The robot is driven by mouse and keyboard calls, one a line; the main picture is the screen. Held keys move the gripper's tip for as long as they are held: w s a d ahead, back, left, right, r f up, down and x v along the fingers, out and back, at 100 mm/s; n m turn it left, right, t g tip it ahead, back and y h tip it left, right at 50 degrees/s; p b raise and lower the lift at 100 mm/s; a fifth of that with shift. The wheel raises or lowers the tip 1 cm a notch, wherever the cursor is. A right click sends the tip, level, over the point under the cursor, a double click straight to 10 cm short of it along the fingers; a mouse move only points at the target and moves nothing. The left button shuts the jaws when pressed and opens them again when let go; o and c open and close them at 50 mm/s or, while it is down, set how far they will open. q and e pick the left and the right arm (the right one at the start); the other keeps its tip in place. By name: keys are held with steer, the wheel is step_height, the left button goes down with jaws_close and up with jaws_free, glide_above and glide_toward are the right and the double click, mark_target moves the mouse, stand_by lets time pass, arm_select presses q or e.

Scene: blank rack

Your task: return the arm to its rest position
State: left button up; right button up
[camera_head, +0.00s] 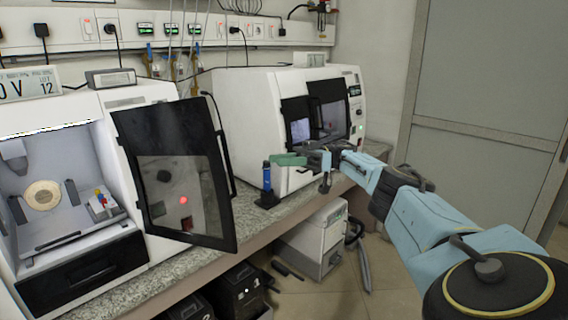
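My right arm comes in from the lower right, pale blue with dark joints. Its gripper (312,164) is in front of the white machine (240,110) at the back, above the bench edge. A green piece (288,159) shows at the gripper's left side; I cannot tell whether it is a finger or a held thing. A dark part of the gripper points down. The gap between the fingers is not clear at this size. My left gripper is not in view.
A granite bench (180,272) carries both machines. The left machine's dark door (178,175) stands open over the bench. A blue upright tool (267,178) stands close to my gripper. A white box (315,240) sits on the floor below. A grey door (485,130) is at right.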

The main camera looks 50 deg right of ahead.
steer(key=shift+w, duration=0.1)
stand_by(0.5)
